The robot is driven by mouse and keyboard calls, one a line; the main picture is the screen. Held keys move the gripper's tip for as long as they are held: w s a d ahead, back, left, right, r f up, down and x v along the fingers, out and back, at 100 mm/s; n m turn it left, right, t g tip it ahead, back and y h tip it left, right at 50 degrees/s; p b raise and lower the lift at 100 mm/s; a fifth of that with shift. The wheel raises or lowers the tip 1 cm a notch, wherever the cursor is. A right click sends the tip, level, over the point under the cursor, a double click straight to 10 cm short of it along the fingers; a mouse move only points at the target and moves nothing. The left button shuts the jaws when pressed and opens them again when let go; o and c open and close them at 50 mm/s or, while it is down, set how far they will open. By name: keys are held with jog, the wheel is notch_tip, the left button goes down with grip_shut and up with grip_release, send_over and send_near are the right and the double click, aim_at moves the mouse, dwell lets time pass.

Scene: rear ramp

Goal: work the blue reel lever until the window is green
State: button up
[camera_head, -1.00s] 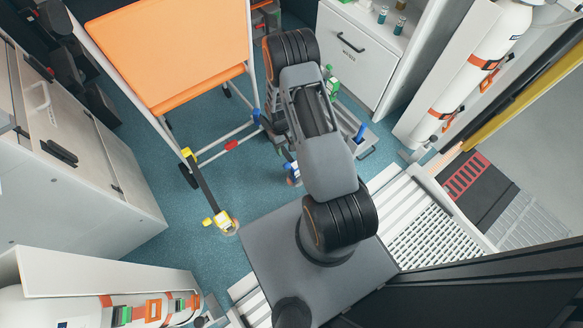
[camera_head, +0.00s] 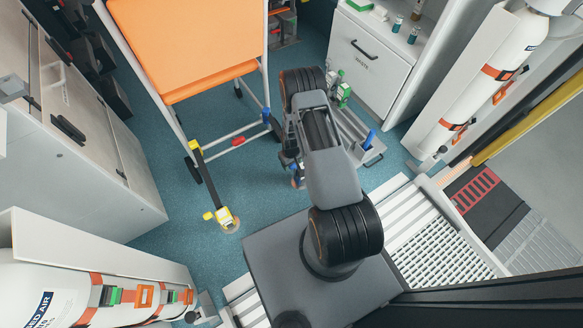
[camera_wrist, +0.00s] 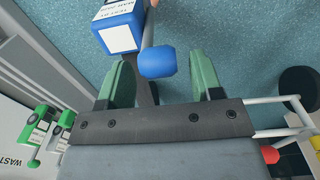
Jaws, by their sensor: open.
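The blue reel (camera_wrist: 118,30) has a white label face and stands at the top of the wrist view. Its lever ends in a rounded blue knob (camera_wrist: 157,62). My gripper (camera_wrist: 165,78) is open, with one green finger on each side of the knob and gaps between. I cannot tell how deep the knob sits between the fingers. In the head view the blue reel (camera_head: 298,180) shows small, low beside the stretcher and partly behind my arm. I cannot make out the colour of its window.
An orange stretcher (camera_head: 185,40) stands at the upper left, its frame near my arm. A yellow reel (camera_head: 222,216) with a dark strap lies on the blue floor. Green reels (camera_wrist: 38,118) sit left in the wrist view. White cabinets and gas cylinders (camera_head: 480,82) line the sides.

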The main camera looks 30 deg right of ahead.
jog(key=shift+f+b, duration=0.45)
jog(key=shift+f, duration=1.05)
grip_shut()
jog(key=shift+d, duration=0.15)
jog(key=shift+s, duration=0.1)
